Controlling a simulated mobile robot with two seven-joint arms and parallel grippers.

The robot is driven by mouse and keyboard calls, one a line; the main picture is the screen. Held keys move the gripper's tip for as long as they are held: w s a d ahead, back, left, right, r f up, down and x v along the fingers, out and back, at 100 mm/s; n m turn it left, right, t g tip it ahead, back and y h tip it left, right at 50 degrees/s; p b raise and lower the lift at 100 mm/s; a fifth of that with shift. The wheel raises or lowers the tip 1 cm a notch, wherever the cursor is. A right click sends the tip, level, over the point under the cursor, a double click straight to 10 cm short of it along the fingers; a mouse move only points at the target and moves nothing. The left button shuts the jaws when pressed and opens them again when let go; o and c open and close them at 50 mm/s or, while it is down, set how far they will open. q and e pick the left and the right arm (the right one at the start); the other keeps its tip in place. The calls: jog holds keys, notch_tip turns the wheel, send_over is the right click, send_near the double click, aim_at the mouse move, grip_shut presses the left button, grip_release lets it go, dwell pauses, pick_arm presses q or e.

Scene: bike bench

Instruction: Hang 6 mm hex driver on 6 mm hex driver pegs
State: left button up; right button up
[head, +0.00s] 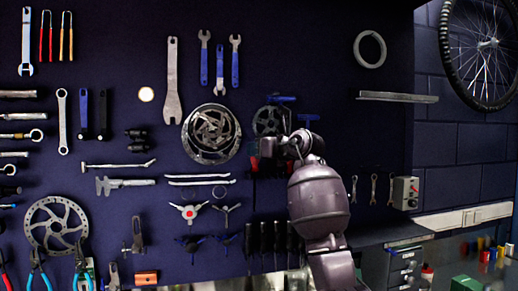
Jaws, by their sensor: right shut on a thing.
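My right gripper (276,148) is up at the dark tool board, with its arm rising from the lower right. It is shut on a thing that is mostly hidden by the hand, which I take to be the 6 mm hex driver. The driver's shaft and tip cannot be made out, nor whether it touches the pegs. The 6 mm pegs cannot be told apart on the dark board. A row of black-handled drivers (264,238) hangs below and left of my right forearm. My left gripper is not in view.
Blue-handled tools (308,118) hang close by. Small wrenches (374,188) and a grey switch box (405,193) are to the right. Bare board lies between.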

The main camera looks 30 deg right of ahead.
pick_arm(q)
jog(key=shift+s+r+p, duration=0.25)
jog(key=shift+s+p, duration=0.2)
jog(key=shift+p, duration=0.3)
pick_arm(e)
jog(key=shift+w+d+f, duration=0.2)
jog(key=shift+w, duration=0.55)
jog(key=shift+w+d+f, duration=0.2)
jog(key=shift+w+f, duration=0.05)
jog(key=shift+w, duration=0.45)
jog(key=shift+w+d+f, duration=0.2)
jog(key=shift+w, duration=0.55)
jog(key=o, duration=1.1)
jog(key=shift+c, duration=0.2)
jog(key=shift+s, duration=0.1)
